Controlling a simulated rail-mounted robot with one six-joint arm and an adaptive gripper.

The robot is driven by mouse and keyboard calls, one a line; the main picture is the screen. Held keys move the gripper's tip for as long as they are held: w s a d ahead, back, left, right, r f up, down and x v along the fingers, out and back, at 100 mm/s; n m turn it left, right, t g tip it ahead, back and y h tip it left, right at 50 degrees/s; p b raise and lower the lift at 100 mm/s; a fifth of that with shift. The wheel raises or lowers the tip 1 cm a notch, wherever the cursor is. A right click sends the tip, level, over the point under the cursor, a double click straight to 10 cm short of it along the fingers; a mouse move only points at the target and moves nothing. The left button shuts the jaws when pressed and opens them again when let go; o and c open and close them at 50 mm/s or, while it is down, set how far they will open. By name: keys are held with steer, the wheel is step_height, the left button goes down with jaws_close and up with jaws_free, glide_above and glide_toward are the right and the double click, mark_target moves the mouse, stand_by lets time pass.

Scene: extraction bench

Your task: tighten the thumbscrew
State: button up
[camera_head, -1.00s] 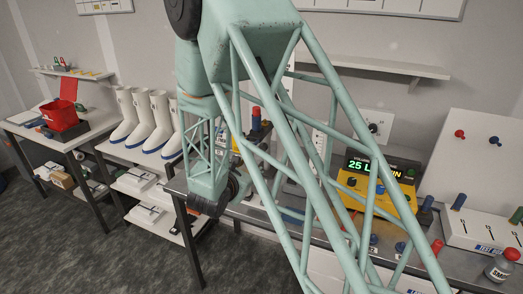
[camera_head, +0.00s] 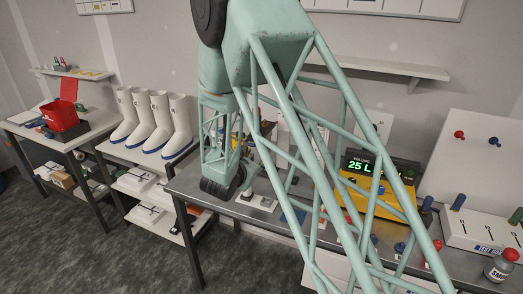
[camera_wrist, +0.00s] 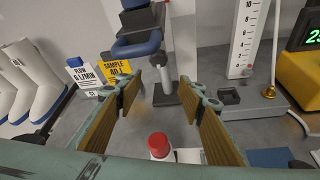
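In the wrist view my gripper (camera_wrist: 162,90) is open, with its two brown-padded fingers wide apart and nothing between the pads. Beyond the fingertips stands a post (camera_wrist: 190,100) with a dark lower part. A blue and black clamp or cradle (camera_wrist: 137,45) is beside it, higher up. I cannot make out a thumbscrew for certain; it may be small or hidden.
A red-capped item (camera_wrist: 159,144) stands close below the fingers. A white scale plate (camera_wrist: 240,40) and yellow instrument (camera_wrist: 300,72) stand to the right. Yellow and white labels (camera_wrist: 117,70) and white boots (camera_wrist: 32,85) are to the left. Grey bench (camera_head: 265,222) shows around my arm.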

steer(key=r+x, duration=0.2)
steer(key=x, duration=0.8)
steer(key=shift+w+p, duration=0.3)
steer(key=shift+w, duration=0.05)
steer(key=shift+c, duration=0.8)
steer(key=c, duration=0.7)
